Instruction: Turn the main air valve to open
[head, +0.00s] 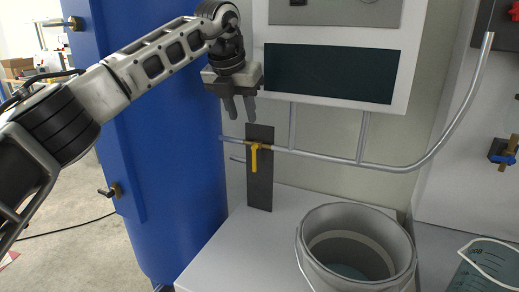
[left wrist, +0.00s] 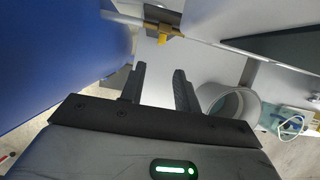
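The main air valve (head: 254,155) is a small yellow handle on a brass body, set on a grey pipe in front of a dark upright plate (head: 260,190). In the head view its handle hangs down, across the pipe. The valve also shows at the top of the left wrist view (left wrist: 163,33). My left gripper (head: 240,108) is above and slightly left of the valve, apart from it, with fingers pointing down. The fingers in the left wrist view (left wrist: 160,88) stand apart with nothing between them. My right gripper is in neither view.
A metal bucket (head: 312,222) with liquid stands on the white bench (head: 225,250), right of the valve. A large blue tank (head: 150,140) is close on the left. A panel with a dark screen (head: 330,73) hangs above the pipe. A clear jug (head: 485,268) is at lower right.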

